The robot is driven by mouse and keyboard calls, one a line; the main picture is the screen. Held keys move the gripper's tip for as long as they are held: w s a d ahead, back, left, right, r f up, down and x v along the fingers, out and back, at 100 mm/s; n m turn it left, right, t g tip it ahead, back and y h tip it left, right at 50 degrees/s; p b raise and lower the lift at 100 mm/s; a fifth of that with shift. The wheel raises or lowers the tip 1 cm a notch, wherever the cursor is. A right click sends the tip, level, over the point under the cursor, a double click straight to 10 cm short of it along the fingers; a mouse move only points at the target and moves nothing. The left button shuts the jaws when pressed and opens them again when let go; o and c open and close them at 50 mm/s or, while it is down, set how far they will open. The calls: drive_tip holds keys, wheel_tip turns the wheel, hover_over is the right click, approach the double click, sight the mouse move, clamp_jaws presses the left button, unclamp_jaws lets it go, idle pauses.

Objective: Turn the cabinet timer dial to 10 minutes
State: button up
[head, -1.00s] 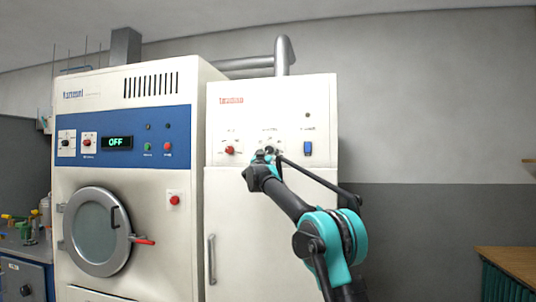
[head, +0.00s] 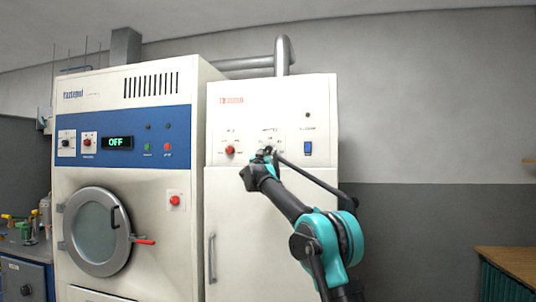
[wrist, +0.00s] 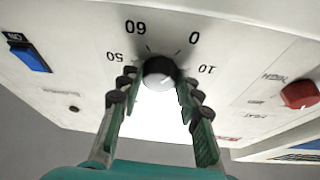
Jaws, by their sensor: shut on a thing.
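The timer dial (wrist: 159,72) is a small dark round knob on the white cabinet's sloping panel. In the wrist view, which is turned over, printed marks 50, 60, 0 and 10 lie around it. A light line shows on its face, but I cannot tell which mark it points to. My gripper (wrist: 157,80) has one finger on each side of the dial and is shut on it. In the head view my gripper (head: 266,156) is at the middle of the cabinet's panel (head: 222,110) and hides most of the dial.
A red knob (head: 230,150) is left of the dial and a blue switch (head: 308,148) is right of it in the head view. The cabinet door handle (head: 212,258) is below. A machine with a round door (head: 96,232) stands at left.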

drive_tip(key=m+h, duration=0.1)
drive_tip(key=m, duration=0.1)
drive_tip(key=m+g+h, duration=0.1)
drive_tip(key=m, duration=0.2)
drive_tip(key=m+h, duration=0.1)
drive_tip(key=m, duration=0.1)
drive_tip(key=shift+w+a+g+h, duration=0.1)
drive_tip(key=shift+a+g+h, duration=0.2)
drive_tip(key=shift+g, duration=0.1)
drive_tip(key=shift+a+r+m+g+h, duration=0.15)
drive_tip(key=shift+m+g+h, duration=0.15)
drive_tip(key=shift+m, duration=0.75)
drive_tip(key=shift+d+r+m+g+h, duration=0.1)
drive_tip(key=shift+m+g+h, duration=0.15)
drive_tip(key=shift+m, duration=0.8)
drive_tip(key=shift+f+m+g, duration=0.15)
drive_tip(key=shift+m+g, duration=0.1)
drive_tip(key=shift+m, duration=0.35)
drive_tip(key=o, duration=1.2)
drive_tip(key=shift+c, duration=0.2)
drive_tip(key=shift+s+a+f, duration=0.1)
drive_tip(key=shift+s+a, duration=0.3)
drive_tip(key=shift+s, duration=0.2)
drive_tip(key=v, duration=1)
drive_tip(key=shift+s+f, duration=0.2)
drive_tip(key=shift+s, duration=0.15)
drive_tip(key=shift+a, duration=0.1)
